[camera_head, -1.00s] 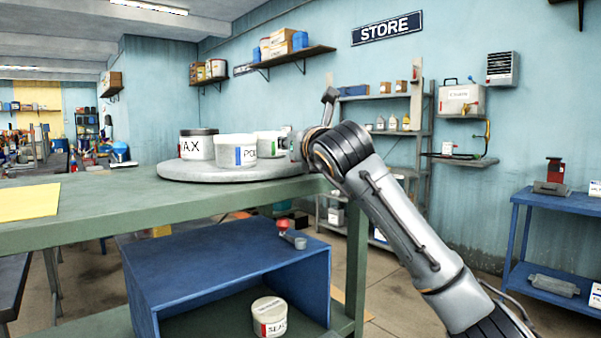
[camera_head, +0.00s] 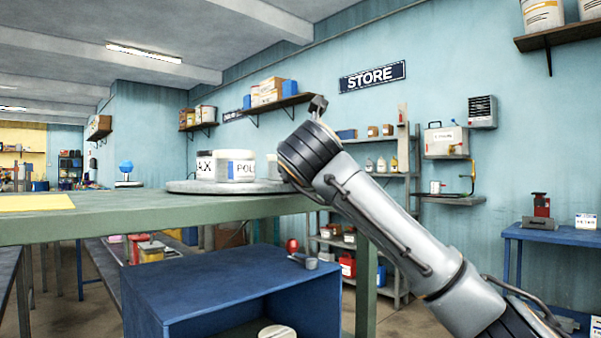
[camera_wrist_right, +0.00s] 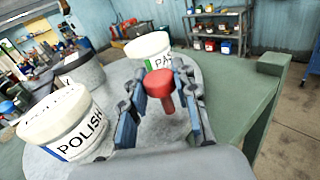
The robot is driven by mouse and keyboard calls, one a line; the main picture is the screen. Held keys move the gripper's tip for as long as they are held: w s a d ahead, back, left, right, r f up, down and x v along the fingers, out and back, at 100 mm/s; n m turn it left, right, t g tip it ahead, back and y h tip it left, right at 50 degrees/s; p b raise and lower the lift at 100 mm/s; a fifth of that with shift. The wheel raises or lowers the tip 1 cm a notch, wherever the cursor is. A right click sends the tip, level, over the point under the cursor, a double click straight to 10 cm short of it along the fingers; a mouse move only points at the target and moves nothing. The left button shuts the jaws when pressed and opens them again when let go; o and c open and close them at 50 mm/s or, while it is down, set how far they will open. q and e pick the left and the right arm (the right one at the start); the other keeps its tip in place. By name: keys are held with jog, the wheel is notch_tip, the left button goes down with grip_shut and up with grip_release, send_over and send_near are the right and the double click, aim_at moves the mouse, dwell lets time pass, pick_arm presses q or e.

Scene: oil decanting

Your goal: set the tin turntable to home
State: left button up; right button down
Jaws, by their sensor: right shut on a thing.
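The grey round turntable (camera_head: 240,187) sits on the green bench top, with tins on it. In the right wrist view its bare surface (camera_wrist_right: 140,130) surrounds a red knob (camera_wrist_right: 160,84). My right gripper (camera_wrist_right: 166,86) has its fingers on both sides of the knob and is shut on it. The POLISH tin (camera_wrist_right: 72,125) is at the left, the tin lettered PAS (camera_wrist_right: 148,47) is beyond the knob, and a grey tin (camera_wrist_right: 88,68) is behind the POLISH tin. In the head view, the tin ending in AX (camera_head: 205,168) shows beside the POLISH tin (camera_head: 236,170). My left gripper is out of view.
The green bench (camera_head: 120,217) has a yellow sheet (camera_head: 35,202) at its left. A blue open-front box (camera_head: 215,288) is below. A blue table (camera_head: 550,234) stands at the right, and shelves line the back wall.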

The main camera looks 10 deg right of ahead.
jog(key=shift+s+a+f+m+h+b, duration=0.15)
jog(key=shift+s+a+m+h+b, duration=0.5)
jog(key=shift+a+h, duration=0.35)
jog(key=shift+s+a+m+h, duration=0.15)
jog(key=shift+s+m+h, duration=0.2)
jog(key=shift+h, duration=0.15)
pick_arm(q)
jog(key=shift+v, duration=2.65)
pick_arm(e)
jog(key=shift+s+a+m+g+h, duration=0.25)
jog(key=shift+a+m+g+h, duration=0.15)
jog(key=shift+h, duration=0.4)
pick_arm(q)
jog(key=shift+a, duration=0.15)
pick_arm(e)
jog(key=c, duration=1)
grip_release()
jog(key=shift+d, duration=0.1)
